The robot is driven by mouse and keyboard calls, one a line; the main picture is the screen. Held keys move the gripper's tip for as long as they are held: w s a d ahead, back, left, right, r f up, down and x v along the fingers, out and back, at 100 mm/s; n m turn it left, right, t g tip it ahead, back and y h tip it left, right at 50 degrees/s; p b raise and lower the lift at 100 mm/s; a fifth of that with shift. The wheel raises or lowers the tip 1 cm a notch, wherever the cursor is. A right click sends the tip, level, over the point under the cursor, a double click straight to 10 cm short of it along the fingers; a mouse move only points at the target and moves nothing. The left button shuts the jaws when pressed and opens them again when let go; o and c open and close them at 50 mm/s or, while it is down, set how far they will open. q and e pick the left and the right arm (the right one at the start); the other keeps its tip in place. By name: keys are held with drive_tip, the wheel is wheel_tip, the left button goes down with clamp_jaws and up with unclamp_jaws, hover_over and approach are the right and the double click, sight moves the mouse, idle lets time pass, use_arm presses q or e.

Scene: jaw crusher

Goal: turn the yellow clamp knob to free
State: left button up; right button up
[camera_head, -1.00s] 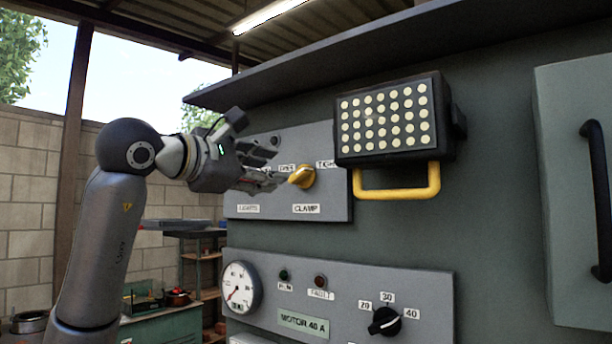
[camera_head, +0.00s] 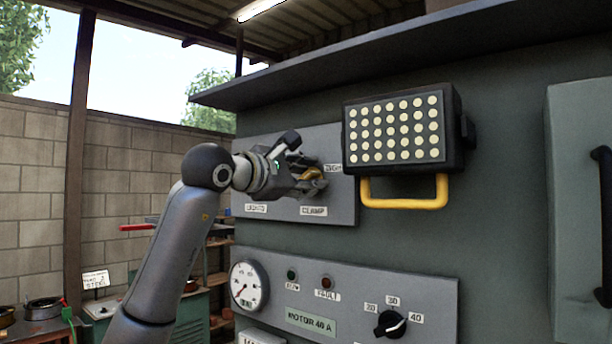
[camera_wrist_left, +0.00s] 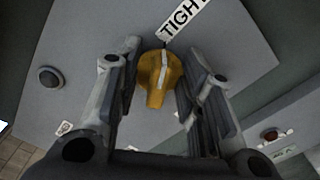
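The yellow clamp knob (camera_head: 313,173) sits on the grey upper panel, above the CLAMP label (camera_head: 314,211). My left gripper (camera_head: 318,178) is at the knob and hides part of it in the head view. In the left wrist view the knob (camera_wrist_left: 158,78) lies between the two spread fingers of my left gripper (camera_wrist_left: 158,98). Narrow gaps show on both sides, so the fingers do not appear closed on it. The white line on the knob points toward the TIGHT label (camera_wrist_left: 185,18). The FREE label is hidden in the head view. My right gripper is not in view.
A black lamp with a yellow handle (camera_head: 404,204) juts out right of the knob. Below is a motor panel with a gauge (camera_head: 248,287) and black dial (camera_head: 390,323). A dark round button (camera_wrist_left: 50,77) is beside the knob in the wrist view. A ledge (camera_head: 420,62) overhangs above.

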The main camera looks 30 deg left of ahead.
use_arm(q)
drive_tip(key=shift+w+f, duration=0.1)
clamp_jaws()
drive_tip(key=shift+n, duration=0.3)
drive_tip(key=n, duration=0.5)
drive_tip(key=shift+a, duration=0.15)
drive_tip(key=n, duration=0.3)
drive_tip(key=n+b, duration=0.1)
drive_tip(key=n, duration=0.1)
drive_tip(key=shift+a+n, duration=0.2)
drive_tip(key=shift+n, duration=0.2)
drive_tip(key=n+b, duration=0.1)
drive_tip(key=n, duration=0.5)
drive_tip(key=shift+a+b, duration=0.2)
drive_tip(key=shift+b, duration=0.1)
drive_tip(key=n, duration=0.3)
drive_tip(key=n+b, duration=0.1)
drive_tip(key=n, duration=0.2)
drive_tip(key=shift+w+a+n, duration=0.1)
drive_tip(key=shift+a+n, duration=0.1)
drive_tip(key=shift+n, duration=0.1)
